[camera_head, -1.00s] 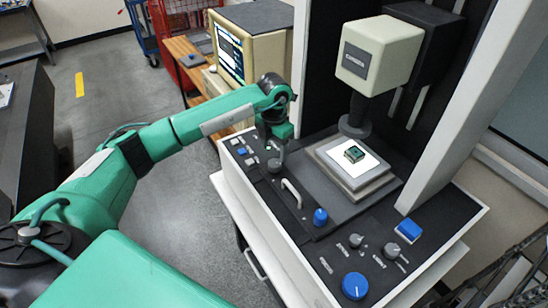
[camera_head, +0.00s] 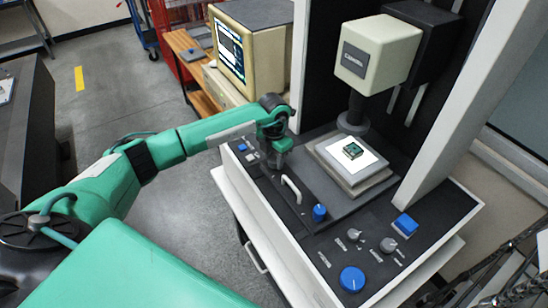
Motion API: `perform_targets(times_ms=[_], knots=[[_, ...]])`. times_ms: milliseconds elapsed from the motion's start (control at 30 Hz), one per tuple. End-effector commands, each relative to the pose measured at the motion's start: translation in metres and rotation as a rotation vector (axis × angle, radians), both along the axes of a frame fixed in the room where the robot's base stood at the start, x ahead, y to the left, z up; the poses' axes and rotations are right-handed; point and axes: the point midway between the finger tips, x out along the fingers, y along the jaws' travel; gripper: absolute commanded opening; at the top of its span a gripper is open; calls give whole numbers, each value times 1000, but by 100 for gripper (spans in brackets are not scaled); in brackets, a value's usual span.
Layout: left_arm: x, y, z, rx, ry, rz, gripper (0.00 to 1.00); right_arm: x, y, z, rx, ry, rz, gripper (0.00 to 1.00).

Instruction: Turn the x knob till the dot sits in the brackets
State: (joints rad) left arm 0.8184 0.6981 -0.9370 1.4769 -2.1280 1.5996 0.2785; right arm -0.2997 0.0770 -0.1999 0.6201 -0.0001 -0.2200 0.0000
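The measuring machine's dark control deck (camera_head: 330,248) carries a small blue knob (camera_head: 319,213), a large blue knob (camera_head: 352,279) and two grey knobs (camera_head: 354,234) (camera_head: 388,245). Their labels are too small to read, so I cannot tell which is the x knob. My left gripper (camera_head: 277,164) points down at the deck's far left end, left of the small blue knob. Its fingers are small and dark there, and I cannot tell whether they hold anything. The monitor (camera_head: 229,52) is lit, but dot and brackets are not legible. My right gripper is not in view.
A green chip (camera_head: 352,150) lies on the lit stage (camera_head: 345,166) under the cream machine head (camera_head: 380,50). A pale handle (camera_head: 291,189) stands on the deck between my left gripper and the small blue knob.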

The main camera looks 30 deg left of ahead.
Motion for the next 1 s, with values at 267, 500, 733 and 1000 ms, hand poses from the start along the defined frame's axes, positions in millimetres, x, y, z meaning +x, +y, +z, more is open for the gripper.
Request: perform_targets(times_ms=[267, 500, 733, 1000], knots=[[0, 0, 0, 0, 0, 29, 16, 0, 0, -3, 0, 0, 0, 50], [0, 0, -2, 0, 0, 155, 16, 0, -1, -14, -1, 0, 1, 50], [0, -1, -2, -1, -2, 344, 16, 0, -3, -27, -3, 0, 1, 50], [0, -1, -1, 0, -1, 554, 16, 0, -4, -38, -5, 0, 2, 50]])
